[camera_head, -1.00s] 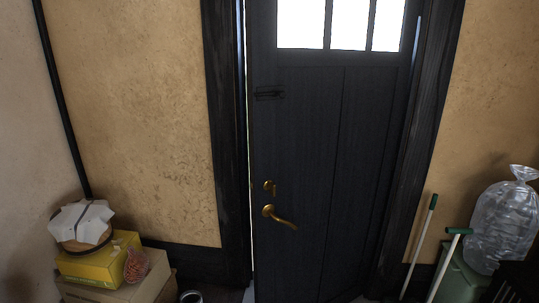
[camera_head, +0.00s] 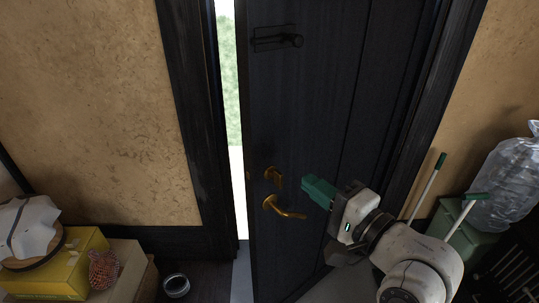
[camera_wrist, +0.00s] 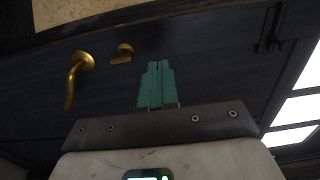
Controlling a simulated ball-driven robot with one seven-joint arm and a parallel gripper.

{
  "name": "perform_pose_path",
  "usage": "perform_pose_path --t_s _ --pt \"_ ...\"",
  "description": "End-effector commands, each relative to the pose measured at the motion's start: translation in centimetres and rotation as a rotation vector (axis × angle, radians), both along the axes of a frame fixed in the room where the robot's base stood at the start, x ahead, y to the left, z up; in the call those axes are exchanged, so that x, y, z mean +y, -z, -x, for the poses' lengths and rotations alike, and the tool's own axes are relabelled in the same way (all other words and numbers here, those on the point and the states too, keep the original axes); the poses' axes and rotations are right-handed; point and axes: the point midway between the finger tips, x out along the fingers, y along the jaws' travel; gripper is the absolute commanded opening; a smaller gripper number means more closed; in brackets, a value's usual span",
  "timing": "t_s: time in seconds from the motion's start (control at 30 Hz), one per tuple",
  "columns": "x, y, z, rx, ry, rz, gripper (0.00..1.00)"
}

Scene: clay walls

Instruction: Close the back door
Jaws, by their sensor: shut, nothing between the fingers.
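The back door (camera_head: 300,110) is dark and paneled and stands ajar, with a bright gap along its left edge. A brass lever handle (camera_head: 284,209) and a brass lock piece (camera_head: 272,176) sit near that edge. A dark latch (camera_head: 276,39) is higher up. My gripper (camera_head: 312,190) has green fingers and is just right of the handle, in front of the door. In the wrist view, my gripper (camera_wrist: 155,68) is shut and empty, with the handle (camera_wrist: 76,78) to its left. I cannot tell whether the fingertips touch the door.
Left of the door are a yellow box (camera_head: 60,264), a cardboard box (camera_head: 132,272) and a small round tin (camera_head: 176,286) on the floor. At right stand a green bin (camera_head: 462,232), a clear bag (camera_head: 507,178) and green-tipped poles (camera_head: 428,185).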

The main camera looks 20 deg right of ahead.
Motion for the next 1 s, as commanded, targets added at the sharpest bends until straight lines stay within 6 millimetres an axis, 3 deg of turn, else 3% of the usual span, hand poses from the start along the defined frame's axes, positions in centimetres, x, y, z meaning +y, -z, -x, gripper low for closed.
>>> perform_pose_path --t_s 0.6,0.8,1.0 --pt "3.2 0.1 -10.6 0.004 0.0 0.005 0.0" --pt "3.7 0.2 -12.1 0.004 0.001 0.003 0.0" --pt "3.8 0.2 -12.4 0.004 0.001 0.003 0.0"
